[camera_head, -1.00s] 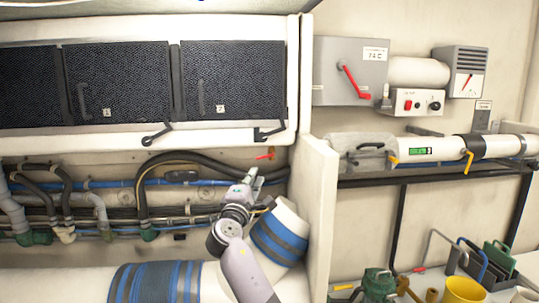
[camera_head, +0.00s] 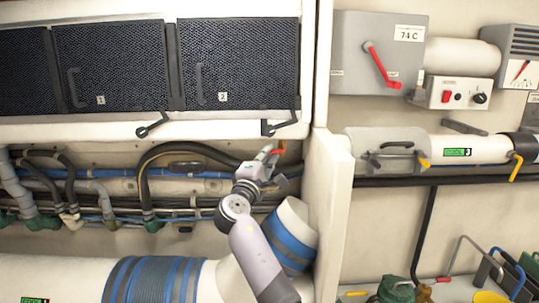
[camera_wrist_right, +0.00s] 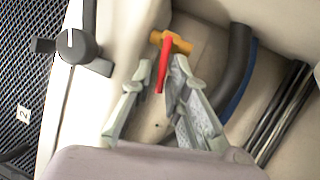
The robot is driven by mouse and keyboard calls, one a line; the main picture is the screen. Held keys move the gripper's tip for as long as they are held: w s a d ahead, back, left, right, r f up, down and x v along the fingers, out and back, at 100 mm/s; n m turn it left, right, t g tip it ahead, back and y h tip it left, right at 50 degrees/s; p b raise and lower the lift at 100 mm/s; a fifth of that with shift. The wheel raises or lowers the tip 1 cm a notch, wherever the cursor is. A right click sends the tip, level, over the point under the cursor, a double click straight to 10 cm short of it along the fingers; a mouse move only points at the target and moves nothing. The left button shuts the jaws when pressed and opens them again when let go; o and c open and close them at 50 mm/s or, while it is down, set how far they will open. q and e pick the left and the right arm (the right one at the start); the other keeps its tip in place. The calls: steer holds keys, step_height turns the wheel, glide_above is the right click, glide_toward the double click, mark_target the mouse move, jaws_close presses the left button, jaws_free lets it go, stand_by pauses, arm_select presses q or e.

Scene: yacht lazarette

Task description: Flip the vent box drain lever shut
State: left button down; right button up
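The drain lever is a small red handle (camera_head: 266,151) on a brass-orange valve, below the right end of the black-panelled vent box (camera_head: 237,65). In the right wrist view the red handle (camera_wrist_right: 164,66) hangs from the orange valve body (camera_wrist_right: 177,43). My right gripper (camera_head: 262,168) is just below the lever in the head view. In the right wrist view my right gripper (camera_wrist_right: 161,74) is open, with the red handle showing between its fingertips; I cannot tell whether they touch it. My left gripper is out of view.
Black latches (camera_head: 153,126) stick out under the vent box. Hoses (camera_head: 190,150) run behind my right gripper. A white partition edge (camera_head: 328,190) stands to its right, and a blue-banded white duct (camera_head: 292,235) lies below. A grey switch box with a red lever (camera_head: 377,62) is at upper right.

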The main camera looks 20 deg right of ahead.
steer(key=shift+c, duration=0.8)
jaws_close()
steer(key=m+b, duration=0.1)
steer(key=r+m+g+b, duration=0.1)
steer(key=shift+b, duration=0.4)
steer(key=shift+o, duration=0.8)
jaws_free()
steer(key=shift+f, duration=0.1)
